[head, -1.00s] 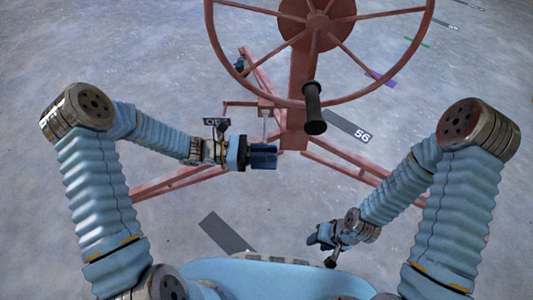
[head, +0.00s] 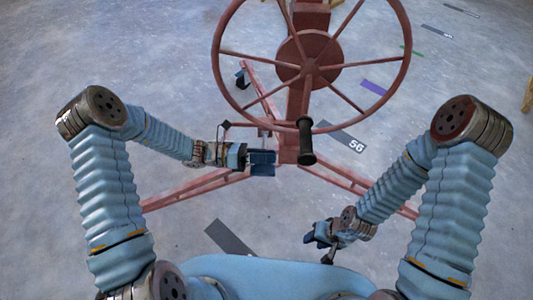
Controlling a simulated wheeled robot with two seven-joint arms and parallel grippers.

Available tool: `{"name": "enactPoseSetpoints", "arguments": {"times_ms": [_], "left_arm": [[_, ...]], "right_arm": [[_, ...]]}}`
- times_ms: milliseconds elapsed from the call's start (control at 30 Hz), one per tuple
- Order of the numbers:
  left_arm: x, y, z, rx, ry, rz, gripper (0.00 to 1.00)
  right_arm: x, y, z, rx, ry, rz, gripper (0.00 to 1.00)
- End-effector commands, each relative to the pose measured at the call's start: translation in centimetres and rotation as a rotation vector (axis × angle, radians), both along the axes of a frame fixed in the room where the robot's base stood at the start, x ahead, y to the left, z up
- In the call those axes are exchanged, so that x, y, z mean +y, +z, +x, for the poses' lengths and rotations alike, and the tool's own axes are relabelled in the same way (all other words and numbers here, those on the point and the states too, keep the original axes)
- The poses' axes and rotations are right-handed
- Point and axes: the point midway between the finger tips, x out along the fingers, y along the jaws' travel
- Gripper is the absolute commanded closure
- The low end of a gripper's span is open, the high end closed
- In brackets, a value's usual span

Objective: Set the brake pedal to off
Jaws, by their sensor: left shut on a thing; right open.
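The panel lift is a red-brown frame with a large spoked wheel (head: 309,63) and a black handle (head: 305,142). The brake pedal, a small part (head: 263,133) by the frame's low crossbar, shows only partly just above my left gripper. My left gripper (head: 262,162) is at the left side of the lift's post, shut on what appears to be the brake pedal; the fingers hide most of it. A small dark plate (head: 224,127) stands edge-on left of it, with no readable text. My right gripper (head: 318,236) is open and empty, low and away from the lift.
The lift's legs (head: 195,189) spread low to the left and right. A dark caster (head: 241,78) sits at the far left leg. Floor markings include a dark strip with 56 (head: 340,136), a purple strip (head: 373,88) and a grey strip (head: 230,238).

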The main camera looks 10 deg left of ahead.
Motion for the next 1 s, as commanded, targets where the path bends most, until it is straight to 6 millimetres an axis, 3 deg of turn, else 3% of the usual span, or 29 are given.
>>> {"name": "enactPoseSetpoints", "arguments": {"times_ms": [33, 100, 400, 1000], "left_arm": [[-0.3, 1.3, -0.2, 0.042, -0.011, -0.009, 1.0], [-0.3, 2.0, 0.2, 0.097, -0.01, -0.013, 1.0], [-0.4, 3.8, 1.8, 0.107, -0.009, -0.014, 1.0], [-0.3, 4.7, 2.8, 0.102, -0.005, -0.014, 1.0]], "right_arm": [[0.2, 1.4, -0.1, 0.002, 0.005, 0.003, 0.6], [0.5, 2.0, -0.2, 0.003, 0.009, 0.007, 0.6], [0.7, 3.3, -0.2, 0.005, 0.014, 0.012, 0.6], [0.7, 3.8, -0.2, 0.005, 0.014, 0.012, 0.6]]}}
